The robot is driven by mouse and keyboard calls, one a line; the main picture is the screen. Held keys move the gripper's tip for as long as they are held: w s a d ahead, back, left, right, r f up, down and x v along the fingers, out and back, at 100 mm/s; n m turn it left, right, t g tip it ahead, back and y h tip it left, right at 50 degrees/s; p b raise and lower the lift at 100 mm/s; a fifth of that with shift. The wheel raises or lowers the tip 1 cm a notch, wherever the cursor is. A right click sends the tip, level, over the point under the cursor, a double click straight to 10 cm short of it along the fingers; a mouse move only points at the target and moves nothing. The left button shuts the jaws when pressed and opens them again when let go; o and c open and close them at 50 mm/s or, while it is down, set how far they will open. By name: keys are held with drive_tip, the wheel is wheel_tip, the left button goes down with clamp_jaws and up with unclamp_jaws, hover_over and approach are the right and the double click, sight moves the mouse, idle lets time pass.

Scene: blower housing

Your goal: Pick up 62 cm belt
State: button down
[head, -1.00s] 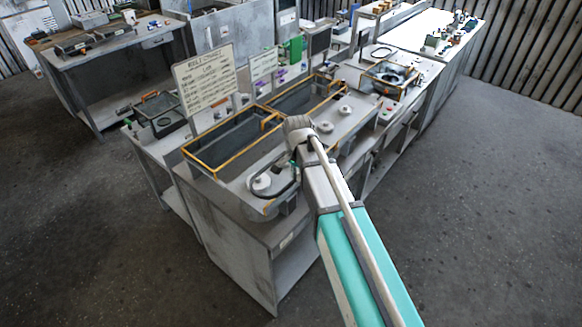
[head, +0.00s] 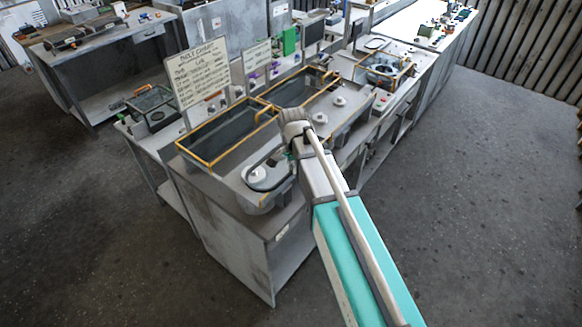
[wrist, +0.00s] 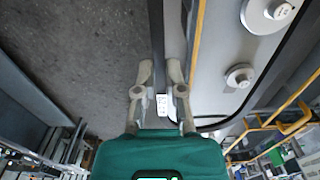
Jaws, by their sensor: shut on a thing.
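A dark belt (wrist: 156,40) runs as a narrow strip between the two fingers of my gripper (wrist: 161,70) in the wrist view. The fingers are shut on it. A small white label (wrist: 162,104) shows close to the fingers, too small to read. In the head view the belt is a dark loop (head: 250,183) by a white pulley (head: 258,172) at the near end of the bench. I cannot tell whether it is around the pulley or above it. My arm hides the gripper's fingertips in the head view.
Yellow-edged grey bins (head: 215,150) stand behind the pulleys, with a written sign (head: 197,77) beyond them. More white pulleys (head: 319,117) sit to the right on the bench (head: 240,215). The floor in front is clear.

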drive_tip(key=shift+r+p, duration=2.2)
drive_tip(key=shift+r, duration=0.15)
